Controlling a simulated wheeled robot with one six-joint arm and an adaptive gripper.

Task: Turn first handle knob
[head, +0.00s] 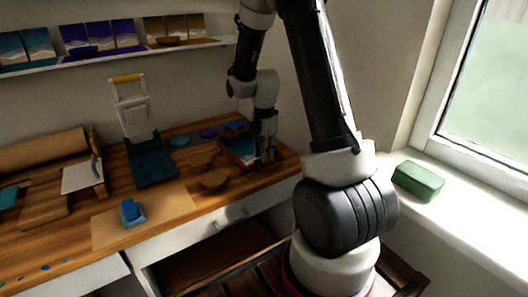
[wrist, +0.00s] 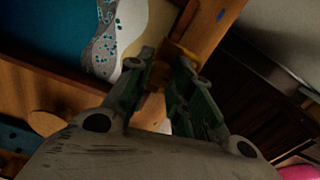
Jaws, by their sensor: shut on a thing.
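My gripper (head: 266,152) points down at the right end of the wooden workbench, over the edge of a wooden-framed tray (head: 232,163). In the wrist view its green-padded fingers (wrist: 165,68) are shut on a small orange-brown knob (wrist: 156,80) at the tray's wooden frame (wrist: 203,32). The fingers hide much of the knob. The tray holds a blue, white and speckled grey resin surface (wrist: 110,35). In the head view the gripper hides the knob.
Wooden paddle-shaped boards (head: 214,180) lie just left of my gripper. A blue item (head: 132,212) sits on a tan sheet, and a dark blue stand (head: 152,162) is farther back. A green block (head: 418,181) rests on the windowsill at right.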

